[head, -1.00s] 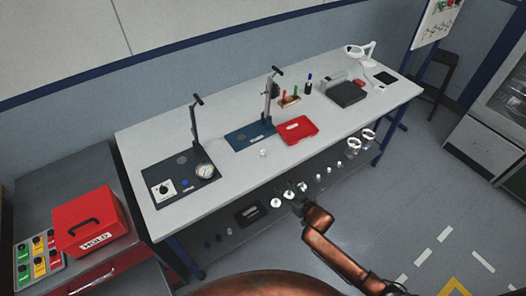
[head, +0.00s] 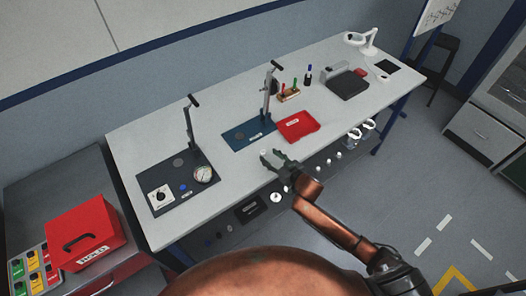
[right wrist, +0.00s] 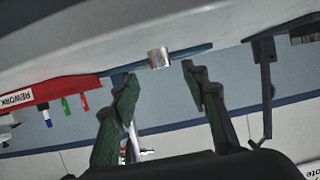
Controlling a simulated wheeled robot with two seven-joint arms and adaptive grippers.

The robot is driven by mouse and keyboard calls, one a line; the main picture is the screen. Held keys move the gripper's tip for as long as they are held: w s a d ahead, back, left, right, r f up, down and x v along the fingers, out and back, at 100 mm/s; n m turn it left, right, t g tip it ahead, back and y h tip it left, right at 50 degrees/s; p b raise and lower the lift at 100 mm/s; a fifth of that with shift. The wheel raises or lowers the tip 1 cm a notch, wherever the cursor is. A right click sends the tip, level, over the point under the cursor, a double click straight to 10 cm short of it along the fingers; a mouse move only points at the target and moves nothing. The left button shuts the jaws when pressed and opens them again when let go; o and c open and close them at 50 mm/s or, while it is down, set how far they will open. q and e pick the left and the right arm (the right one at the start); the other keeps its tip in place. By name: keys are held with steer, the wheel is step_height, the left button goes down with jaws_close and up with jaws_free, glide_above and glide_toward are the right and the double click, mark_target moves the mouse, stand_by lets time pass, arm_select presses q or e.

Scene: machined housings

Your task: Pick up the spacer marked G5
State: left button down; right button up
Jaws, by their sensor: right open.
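A small, shiny metal cylinder, the spacer (right wrist: 159,57), shows in the right wrist view at the edge of the pale tabletop. No G5 mark can be read on it. My right gripper (right wrist: 159,76) is open, and its two green-grey fingers appear on either side of the spacer, with gaps on both sides. In the head view my right gripper (head: 272,156) is over the front part of the workbench (head: 232,175), in front of the blue plate. There the spacer is hard to tell apart from the fingers. My left gripper is not in view.
The blue base plate (head: 249,134) with its upright stand is just behind the gripper. A red tray (head: 298,126) lies to its right. A dark plate with a dial gauge (head: 203,174) is to the left. Small white parts sit below the bench's front edge.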

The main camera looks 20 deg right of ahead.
mark_target(264, 153)
steer(key=shift+x, duration=1)
steer(key=x, duration=0.2)
steer(key=shift+w+a+f, duration=0.2)
steer(key=shift+w+a, duration=0.05)
steer(key=shift+w+a+f, duration=0.1)
steer(key=shift+w+f, duration=0.05)
steer(key=shift+w, duration=0.2)
steer(key=shift+w+f, duration=0.1)
steer(key=shift+w, duration=0.1)
steer(key=shift+c, duration=0.3)
steer(key=c, duration=0.8)
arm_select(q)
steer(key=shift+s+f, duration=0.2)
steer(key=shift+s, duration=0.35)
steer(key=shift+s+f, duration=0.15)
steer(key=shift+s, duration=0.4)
arm_select(e)
jaws_close()
